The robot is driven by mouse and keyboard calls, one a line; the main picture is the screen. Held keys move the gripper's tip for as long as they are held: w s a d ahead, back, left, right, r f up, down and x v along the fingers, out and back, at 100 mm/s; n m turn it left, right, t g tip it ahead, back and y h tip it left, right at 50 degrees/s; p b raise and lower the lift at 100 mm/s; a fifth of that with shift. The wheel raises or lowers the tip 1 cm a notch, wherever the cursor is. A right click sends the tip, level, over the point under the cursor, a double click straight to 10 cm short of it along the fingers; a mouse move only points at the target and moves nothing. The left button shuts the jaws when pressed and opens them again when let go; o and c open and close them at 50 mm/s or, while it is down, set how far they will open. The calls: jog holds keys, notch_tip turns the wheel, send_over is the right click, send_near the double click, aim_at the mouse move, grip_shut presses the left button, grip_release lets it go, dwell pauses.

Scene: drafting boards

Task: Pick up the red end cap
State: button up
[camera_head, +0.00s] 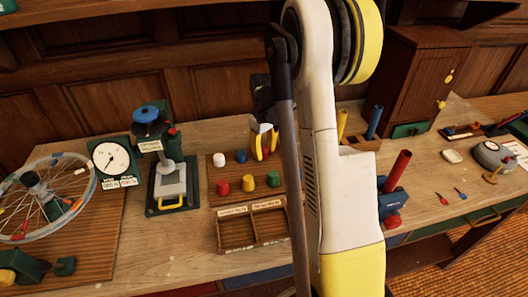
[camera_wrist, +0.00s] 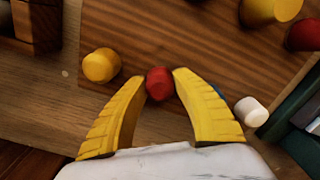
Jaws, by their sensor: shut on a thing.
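My gripper (camera_wrist: 159,82) has two curved yellow fingers and is shut on a small red end cap (camera_wrist: 160,84), which sits between the fingertips in the wrist view. In the head view my gripper (camera_head: 264,150) is low over the back of the wooden board, partly behind my arm. Whether the held cap touches the board or is just above it I cannot tell. A larger red cap (camera_head: 222,187) stands at the board's front left and also shows at the wrist view's right edge (camera_wrist: 304,36).
On the board (camera_head: 211,175) are a white cap (camera_head: 219,160), a blue cap (camera_head: 241,156), a larger yellow cap (camera_head: 247,182) and a green cap (camera_head: 273,179). A small yellow cap (camera_wrist: 101,65) is left of my fingers. A divided tray (camera_head: 219,238) lies in front; a press (camera_head: 170,175) stands left.

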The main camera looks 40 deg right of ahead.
aim_at(267, 149)
jog(key=shift+r+p, duration=0.3)
jog(key=shift+r, duration=0.2)
grip_shut()
jog(key=r, duration=0.1)
jog(key=r+p, duration=0.1)
jog(key=r, duration=0.2)
jog(key=shift+s+d+p, duration=0.35)
jog(key=shift+s+p, duration=0.05)
jog(key=s+d+r+p, duration=0.2)
jog(key=s+d+r, duration=0.4)
jog(key=s, duration=0.2)
jog(key=shift+s+d+p, duration=0.15)
jog(key=shift+s+p, duration=0.1)
jog(key=shift+p, duration=0.1)
